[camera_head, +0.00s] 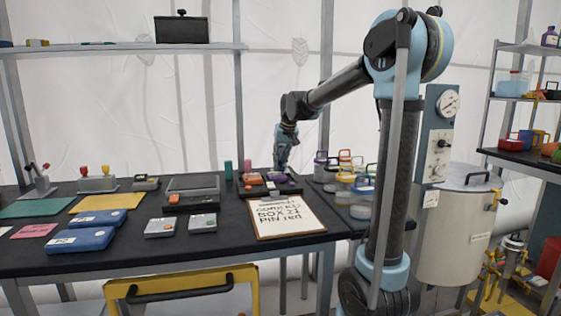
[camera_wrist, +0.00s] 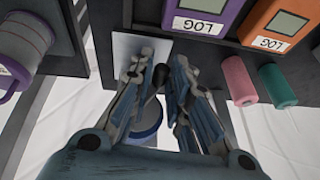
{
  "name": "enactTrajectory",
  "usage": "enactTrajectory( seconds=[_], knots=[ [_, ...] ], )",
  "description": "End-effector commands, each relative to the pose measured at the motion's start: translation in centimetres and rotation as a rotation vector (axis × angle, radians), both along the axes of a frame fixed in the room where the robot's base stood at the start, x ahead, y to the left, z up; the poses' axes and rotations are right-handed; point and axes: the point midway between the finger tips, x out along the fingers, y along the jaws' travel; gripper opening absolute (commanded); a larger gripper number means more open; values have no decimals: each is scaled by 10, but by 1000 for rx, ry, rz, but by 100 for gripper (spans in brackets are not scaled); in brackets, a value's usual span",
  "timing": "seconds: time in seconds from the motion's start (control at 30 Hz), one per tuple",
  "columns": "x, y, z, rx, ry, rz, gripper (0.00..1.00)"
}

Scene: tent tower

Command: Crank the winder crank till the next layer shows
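My gripper (camera_head: 282,163) reaches down at the back right of the dark bench, beside the purple log device (camera_head: 289,187). In the wrist view my gripper (camera_wrist: 160,66) has a finger on each side of a small black knob (camera_wrist: 159,78), which may be the winder crank's handle. A gap shows between the fingertips; I cannot tell whether the pads touch the knob. A blue round part (camera_wrist: 149,119) lies below, partly hidden by the fingers. A pale plate (camera_wrist: 127,48) is behind the left finger. No layer can be made out.
Purple and orange log devices (camera_wrist: 272,24) sit close to the fingers. Pink (camera_wrist: 239,80) and teal (camera_wrist: 277,86) cylinders stand to their right in the wrist view. Lidded jars (camera_head: 361,190) crowd the bench's right end. A clipboard (camera_head: 287,217) lies at the front.

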Motion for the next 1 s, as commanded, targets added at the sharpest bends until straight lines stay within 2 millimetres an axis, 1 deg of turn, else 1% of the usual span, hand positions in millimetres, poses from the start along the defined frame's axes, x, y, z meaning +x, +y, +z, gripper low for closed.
enactTrajectory(
  seconds=[0.73, 1.0],
  knots=[
    [2, -1, 1, -17, -9, 0, 0],
    [2, 0, 0, -82, -28, 3, 0]
  ],
)
